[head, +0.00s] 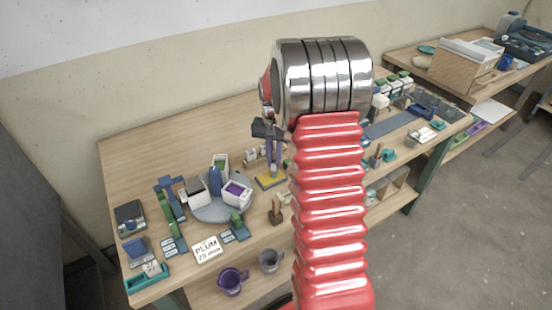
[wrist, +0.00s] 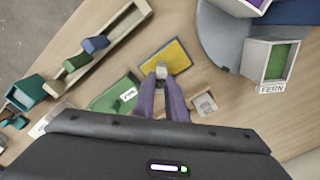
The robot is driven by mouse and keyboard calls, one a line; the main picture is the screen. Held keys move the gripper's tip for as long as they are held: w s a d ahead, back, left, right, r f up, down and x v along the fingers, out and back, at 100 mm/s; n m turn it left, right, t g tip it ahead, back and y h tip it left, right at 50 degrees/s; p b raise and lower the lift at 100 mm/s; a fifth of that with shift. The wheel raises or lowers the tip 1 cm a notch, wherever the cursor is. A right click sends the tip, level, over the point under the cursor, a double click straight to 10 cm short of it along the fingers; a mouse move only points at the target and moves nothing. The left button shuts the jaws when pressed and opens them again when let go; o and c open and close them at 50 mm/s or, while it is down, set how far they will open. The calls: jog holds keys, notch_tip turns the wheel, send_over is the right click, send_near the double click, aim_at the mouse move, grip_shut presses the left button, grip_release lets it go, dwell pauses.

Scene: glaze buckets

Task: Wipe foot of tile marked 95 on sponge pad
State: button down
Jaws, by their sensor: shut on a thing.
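My gripper (wrist: 162,88) has two purple fingers, shut on a small pale grey tile (wrist: 161,71) at their tips. No number can be read on the tile. The tile is over the near-left part of the sponge pad (wrist: 178,54), which is yellow with a blue edge. I cannot tell whether it touches the pad. In the head view my gripper (head: 274,163) points down over the yellow sponge pad (head: 268,182). The tile cannot be made out there, and my arm hides part of the table to the right.
A green block with a white label (wrist: 112,98) lies left of the fingers. A wooden rack (wrist: 120,30) holds coloured pieces. A bucket marked FERN (wrist: 257,58) stands right. A PLUM sign (head: 207,249) stands near the table's front edge.

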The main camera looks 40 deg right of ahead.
jog(key=shift+a, duration=0.7)
jog(key=shift+a, duration=0.15)
jog(key=shift+w+a+r, duration=0.1)
jog(key=shift+a, duration=0.65)
jog(key=shift+d, duration=0.15)
jog(key=shift+d, duration=0.8)
jog(key=shift+d, duration=0.1)
jog(key=shift+d, duration=0.75)
